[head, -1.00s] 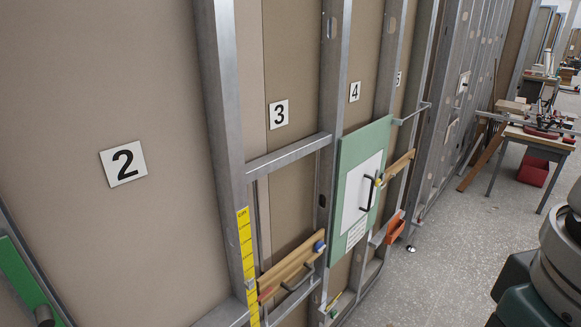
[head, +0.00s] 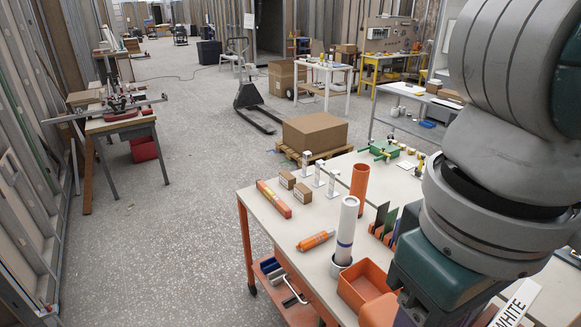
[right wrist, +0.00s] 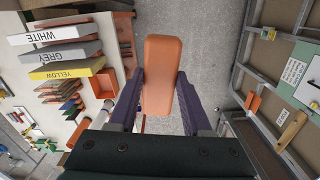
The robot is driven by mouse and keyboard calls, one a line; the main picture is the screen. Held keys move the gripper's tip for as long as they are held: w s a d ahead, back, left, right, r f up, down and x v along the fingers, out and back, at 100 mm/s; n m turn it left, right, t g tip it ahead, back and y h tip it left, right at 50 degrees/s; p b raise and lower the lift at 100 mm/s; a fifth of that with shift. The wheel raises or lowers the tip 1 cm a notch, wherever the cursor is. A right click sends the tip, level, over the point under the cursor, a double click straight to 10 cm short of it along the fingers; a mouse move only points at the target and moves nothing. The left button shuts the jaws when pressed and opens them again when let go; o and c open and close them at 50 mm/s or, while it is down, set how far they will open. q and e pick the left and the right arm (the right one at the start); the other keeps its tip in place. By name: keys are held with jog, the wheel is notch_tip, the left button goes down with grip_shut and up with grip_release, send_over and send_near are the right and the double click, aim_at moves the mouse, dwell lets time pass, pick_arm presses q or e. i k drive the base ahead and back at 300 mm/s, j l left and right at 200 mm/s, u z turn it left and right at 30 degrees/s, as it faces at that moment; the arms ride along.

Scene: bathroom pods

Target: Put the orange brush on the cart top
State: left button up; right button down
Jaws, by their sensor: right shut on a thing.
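My right gripper (right wrist: 160,100) is shut on the orange brush (right wrist: 160,72) in the right wrist view, one dark purple finger on each side. The brush shows as a plain orange block; its bristles cannot be made out. The cart top (head: 333,213) is a pale surface on orange legs in the head view. Its light surface also shows at the left of the right wrist view (right wrist: 72,128). In the right wrist view the brush is to the right of the cart top, with floor behind it. In the head view my right arm hides part of the cart top. My left gripper is not in view.
On the cart top are an orange bin (head: 362,288), a white roll (head: 346,230), an orange tube (head: 316,241), an orange box (head: 273,199), small cartons (head: 288,180) and an orange cylinder (head: 359,187). Labelled slabs (right wrist: 60,53) lie nearby. Bare surface shows between items.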

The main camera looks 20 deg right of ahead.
aim_at(300, 227)
jog(key=i+z, duration=0.2)
jog(key=i, duration=0.3)
jog(key=i+j+z, duration=0.2)
jog(key=i, duration=0.25)
jog(key=i+z, duration=0.15)
jog(key=i, duration=0.35)
jog(key=i+j+z, duration=0.2)
jog(key=i, duration=0.25)
jog(key=i+j+z, duration=0.25)
jog(key=z, duration=0.15)
jog(key=i+j+z, duration=0.85)
jog(key=j+z, duration=0.25)
jog(key=j, duration=0.2)
